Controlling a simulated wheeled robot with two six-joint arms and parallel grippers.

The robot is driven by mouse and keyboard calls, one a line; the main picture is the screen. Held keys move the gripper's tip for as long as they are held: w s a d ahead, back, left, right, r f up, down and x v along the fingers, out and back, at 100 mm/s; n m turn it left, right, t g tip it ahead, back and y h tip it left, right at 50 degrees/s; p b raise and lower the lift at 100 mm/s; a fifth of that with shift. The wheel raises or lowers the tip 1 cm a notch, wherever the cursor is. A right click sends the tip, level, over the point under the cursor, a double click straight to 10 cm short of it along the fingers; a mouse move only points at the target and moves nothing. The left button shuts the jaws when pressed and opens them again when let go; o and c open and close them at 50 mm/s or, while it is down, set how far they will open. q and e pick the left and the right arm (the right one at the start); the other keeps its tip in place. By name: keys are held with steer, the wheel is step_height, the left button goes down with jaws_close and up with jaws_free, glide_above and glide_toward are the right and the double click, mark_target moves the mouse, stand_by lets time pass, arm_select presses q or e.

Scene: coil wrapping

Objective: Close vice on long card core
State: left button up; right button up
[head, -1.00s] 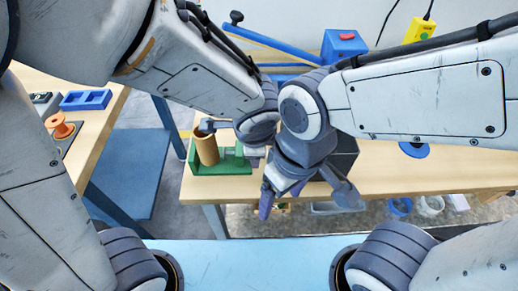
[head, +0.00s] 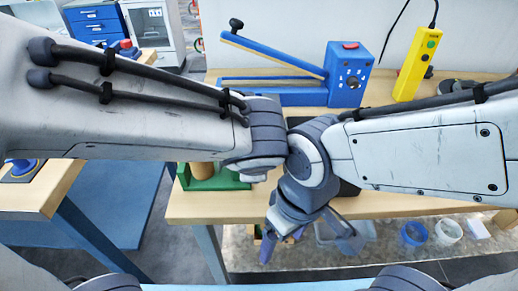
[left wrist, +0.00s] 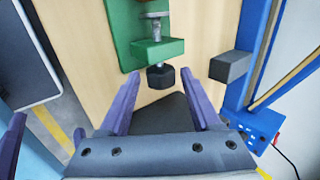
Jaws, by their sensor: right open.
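In the head view, the green vice (head: 210,182) stands on the wooden bench, mostly behind my left arm. The tan card core (head: 208,167) stands upright in it, with its upper part hidden. In the left wrist view, the vice (left wrist: 152,48) shows its screw and a dark knob (left wrist: 161,77). My left gripper (left wrist: 157,84) is open, its purple fingers on either side of the knob; I cannot tell whether they touch it. The left gripper is hidden in the head view. My right gripper (head: 307,243) is open and empty, pointing down at the bench's front edge.
A blue lever device (head: 346,75) and a yellow control box (head: 415,65) stand at the back of the bench. A grey block (left wrist: 232,66) is right of the vice in the left wrist view. Tubs (head: 415,233) sit below the bench. My arms nearly meet.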

arm_select(q)
steer(key=shift+d, duration=0.4)
steer(key=shift+c, duration=0.2)
steer(key=c, duration=0.6)
steer(key=shift+w+f, duration=0.15)
steer(key=shift+c, duration=0.9)
steer(key=g+p, duration=0.1)
steer(key=p, duration=0.3)
steer(key=g+p, duration=0.1)
steer(key=p, duration=0.4)
steer(key=r+g+p, duration=0.1)
steer(key=p, duration=0.3)
steer(key=shift+w+a, duration=0.1)
steer(key=shift+w, duration=0.15)
steer(key=shift+f+g+p, duration=0.1)
steer(key=shift+g+p, duration=0.2)
steer(key=shift+p, duration=0.1)
steer(key=shift+f, duration=0.2)
steer(key=o, duration=0.8)
